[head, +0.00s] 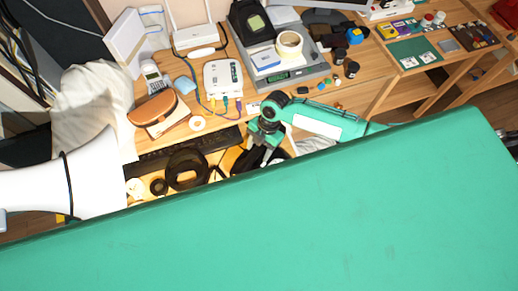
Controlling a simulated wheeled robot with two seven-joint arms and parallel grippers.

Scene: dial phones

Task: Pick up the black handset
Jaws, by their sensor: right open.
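A black rounded object (279,160) lies under my right gripper near the desk's front edge. It may be the black phone with its handset, but the gripper and the green surface in front hide much of it. My right gripper (267,155) reaches in on a green arm from the right. It points down at this black object, jaws open. I cannot tell whether it touches it. No left gripper shows.
A black keyboard (215,141) and a black coiled ring (187,168) lie left of the gripper. A white router box (223,79), a grey scale (284,72) and a brown pouch (153,110) stand behind. A large green surface (300,220) fills the foreground.

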